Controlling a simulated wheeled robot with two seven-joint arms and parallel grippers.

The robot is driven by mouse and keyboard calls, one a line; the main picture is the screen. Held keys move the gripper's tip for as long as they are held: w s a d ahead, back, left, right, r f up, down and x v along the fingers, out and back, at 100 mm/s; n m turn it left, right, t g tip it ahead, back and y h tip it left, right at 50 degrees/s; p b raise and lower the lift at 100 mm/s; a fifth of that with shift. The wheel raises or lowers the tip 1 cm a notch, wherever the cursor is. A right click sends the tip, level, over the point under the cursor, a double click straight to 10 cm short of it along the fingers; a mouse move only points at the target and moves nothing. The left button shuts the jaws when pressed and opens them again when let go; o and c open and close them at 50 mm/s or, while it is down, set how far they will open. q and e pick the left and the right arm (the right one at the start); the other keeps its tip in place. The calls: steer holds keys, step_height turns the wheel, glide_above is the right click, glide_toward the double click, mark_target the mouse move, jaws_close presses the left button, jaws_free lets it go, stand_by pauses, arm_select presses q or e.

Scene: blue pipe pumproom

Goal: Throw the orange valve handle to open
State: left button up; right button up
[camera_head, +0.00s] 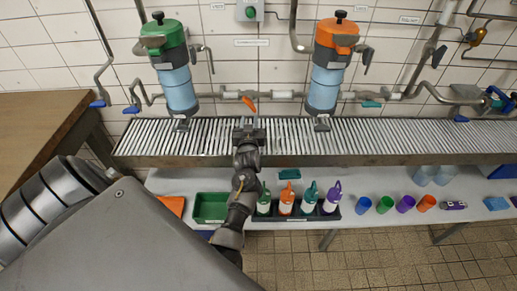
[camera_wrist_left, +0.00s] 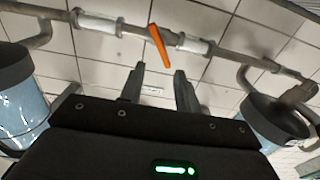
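The orange valve handle (camera_head: 249,103) sits on the horizontal pipe between the two canisters, tilted. In the left wrist view the handle (camera_wrist_left: 160,46) slants from upper left to lower right, just past the fingertips. My left gripper (camera_head: 249,126) is just below the handle in the head view, over the slatted rack. Its two fingers (camera_wrist_left: 160,78) stand apart with nothing between them. The handle does not appear to be between the fingers; whether a fingertip touches it I cannot tell. My right gripper is not in view.
A green-topped canister (camera_head: 177,80) stands left of the handle and an orange-topped canister (camera_head: 326,75) right. The slatted rack (camera_head: 400,135) runs below. Bottles in a black tray (camera_head: 297,216), a green bin (camera_head: 210,206) and coloured cups (camera_head: 385,204) are on the lower shelf. A wooden table (camera_head: 35,120) is at left.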

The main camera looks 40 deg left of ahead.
arm_select(q)
steer(key=s+d+f+m+g+h, duration=0.2)
steer(key=s+d+f+m+h, duration=0.1)
steer(key=f, duration=0.5)
steer(key=s+d+f+m+g+h+p, duration=0.1)
steer(key=s+d+f+m+g+h, duration=0.1)
steer(key=s+d+f+h, duration=0.3)
steer(key=s+d+f+m, duration=0.1)
steer(key=s+d+f, duration=0.1)
steer(key=d+f, duration=0.2)
steer(key=shift+s+d+f+p, duration=0.15)
steer(key=shift+s+f+p, duration=0.1)
steer(key=shift+s+p, duration=0.1)
